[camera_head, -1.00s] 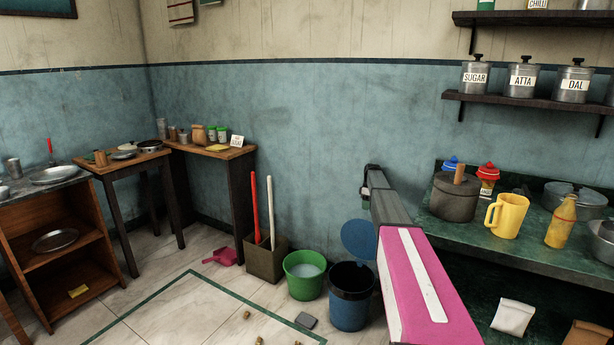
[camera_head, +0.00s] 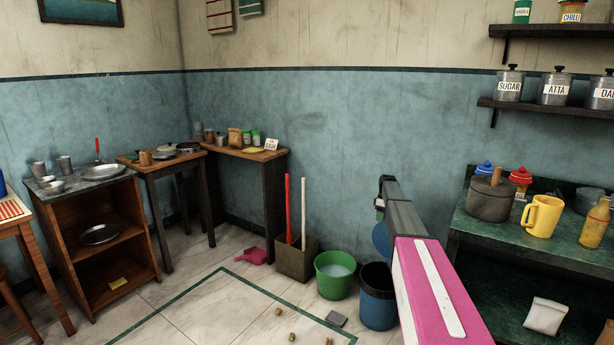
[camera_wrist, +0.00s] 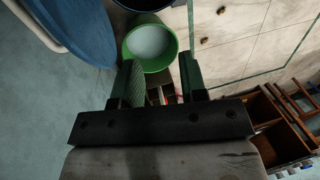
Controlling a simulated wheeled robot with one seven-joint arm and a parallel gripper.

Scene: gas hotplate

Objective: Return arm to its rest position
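My arm, pink and grey, reaches from the bottom edge toward the back wall in the head view. My gripper (camera_head: 383,192) is at its far end, small and dark, in front of the blue wall. In the wrist view my gripper (camera_wrist: 159,76) has its two dark green fingers spread apart. Nothing is held between them. The green bucket (camera_wrist: 150,48) shows beyond the fingers and is not touched.
The green bucket (camera_head: 334,285) and a dark blue bin (camera_head: 377,308) stand on the floor near my arm. A green counter (camera_head: 570,244) with a pot (camera_head: 490,200) and yellow mug (camera_head: 543,216) is at right. Wooden tables line the left. The tiled floor has small brown scraps (camera_head: 292,336).

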